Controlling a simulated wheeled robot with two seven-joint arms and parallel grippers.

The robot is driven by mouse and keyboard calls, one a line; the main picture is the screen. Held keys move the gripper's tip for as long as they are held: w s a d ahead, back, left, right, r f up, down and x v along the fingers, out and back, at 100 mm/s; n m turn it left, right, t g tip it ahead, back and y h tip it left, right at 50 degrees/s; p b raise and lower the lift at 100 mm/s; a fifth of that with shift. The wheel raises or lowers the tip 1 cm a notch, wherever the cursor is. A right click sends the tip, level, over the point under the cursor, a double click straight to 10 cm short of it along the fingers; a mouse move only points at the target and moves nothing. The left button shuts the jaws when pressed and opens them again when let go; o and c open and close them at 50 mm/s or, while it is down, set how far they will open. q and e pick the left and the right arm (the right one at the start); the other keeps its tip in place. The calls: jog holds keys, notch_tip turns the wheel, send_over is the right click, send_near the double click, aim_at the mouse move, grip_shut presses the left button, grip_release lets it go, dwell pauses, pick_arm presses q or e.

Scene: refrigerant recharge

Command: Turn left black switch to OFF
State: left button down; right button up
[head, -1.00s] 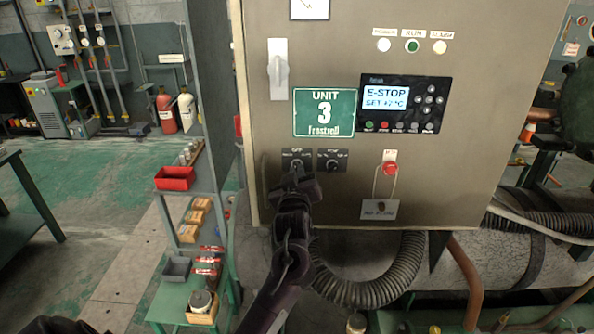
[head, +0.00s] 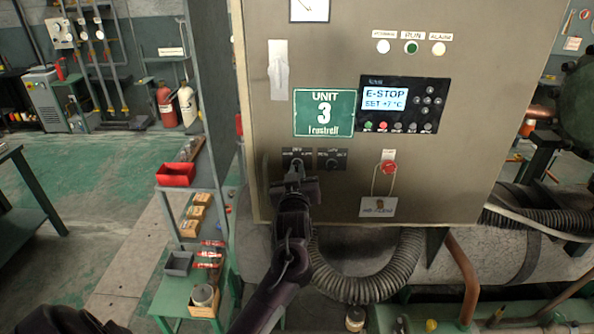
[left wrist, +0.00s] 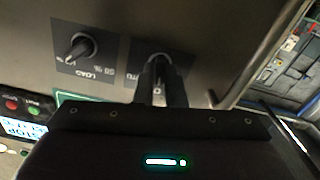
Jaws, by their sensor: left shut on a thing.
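The left black switch (head: 297,162) sits on its dark plate low on the left of the grey cabinet. My left gripper (head: 297,178) is at it from below, its fingers shut on the switch knob. In the left wrist view the gripper fingers (left wrist: 160,85) close around the left switch, and they hide most of the knob. The right black switch (head: 333,163) is just to the right; it also shows in the left wrist view (left wrist: 80,46), untouched. My right gripper does not show.
A red emergency button (head: 389,168) with a hanging tag (head: 378,207) is to the right. The display (head: 385,98) reads E-STOP. A green Unit 3 sign (head: 324,112) is above the switches. A corrugated hose (head: 365,280) runs below the cabinet.

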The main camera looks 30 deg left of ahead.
pick_arm(q)
jog(key=shift+r, duration=0.1)
jog(key=shift+r+m+p, duration=0.1)
jog(key=shift+m+p, duration=0.4)
jog(key=shift+p, duration=0.15)
jog(key=c, duration=1.6)
grip_release()
jog(key=shift+s, duration=0.1)
jog(key=shift+s+d+f, duration=0.2)
jog(key=shift+s, duration=0.05)
jog(key=p+v, duration=0.2)
jog(key=v, duration=0.6)
jog(key=shift+s+d, duration=0.1)
